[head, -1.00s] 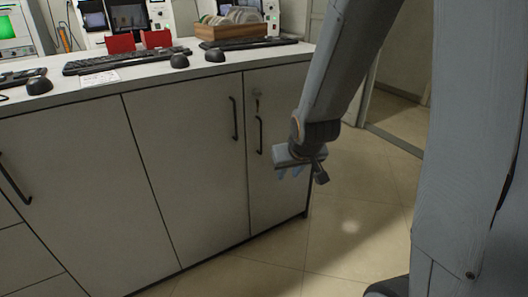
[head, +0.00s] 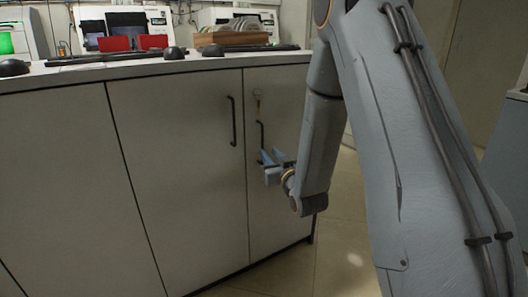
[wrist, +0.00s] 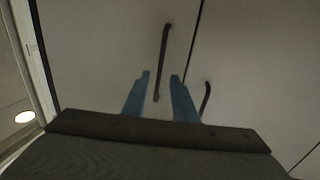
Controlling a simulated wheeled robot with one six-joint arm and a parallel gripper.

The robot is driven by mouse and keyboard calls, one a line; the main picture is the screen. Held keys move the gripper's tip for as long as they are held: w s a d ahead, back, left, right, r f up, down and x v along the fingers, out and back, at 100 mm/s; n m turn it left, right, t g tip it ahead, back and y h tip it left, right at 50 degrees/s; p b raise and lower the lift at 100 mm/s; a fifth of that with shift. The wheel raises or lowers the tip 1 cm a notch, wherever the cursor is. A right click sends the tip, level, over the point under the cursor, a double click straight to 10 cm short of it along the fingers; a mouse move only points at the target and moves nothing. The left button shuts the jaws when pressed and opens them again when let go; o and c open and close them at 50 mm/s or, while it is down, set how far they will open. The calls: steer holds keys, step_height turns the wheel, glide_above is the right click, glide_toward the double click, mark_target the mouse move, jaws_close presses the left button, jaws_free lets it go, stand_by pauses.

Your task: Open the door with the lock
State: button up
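The door with the lock (head: 280,190) is the narrow right-hand cabinet door, and it is closed. A small key or lock (head: 258,98) shows near its top, above a dark vertical bar handle (head: 262,140). My gripper (head: 268,164) is open, with its blue fingers at the lower part of this handle. In the wrist view the handle (wrist: 162,58) has one end between the two spread fingers. I cannot tell whether they touch it or how deep it sits between them. The lock does not show clearly in the wrist view.
The wider left door (head: 185,190) has its own handle (head: 233,120), close by; what seems to be it shows just right of the fingers in the wrist view (wrist: 205,98). The worktop (head: 150,67) carries keyboards, mice and a wooden box (head: 232,39). Floor (head: 345,225) is open to the right.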

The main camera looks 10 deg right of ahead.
steer(key=w, duration=0.6)
steer(key=shift+a+b, duration=0.35)
jaws_close()
stand_by(1.1)
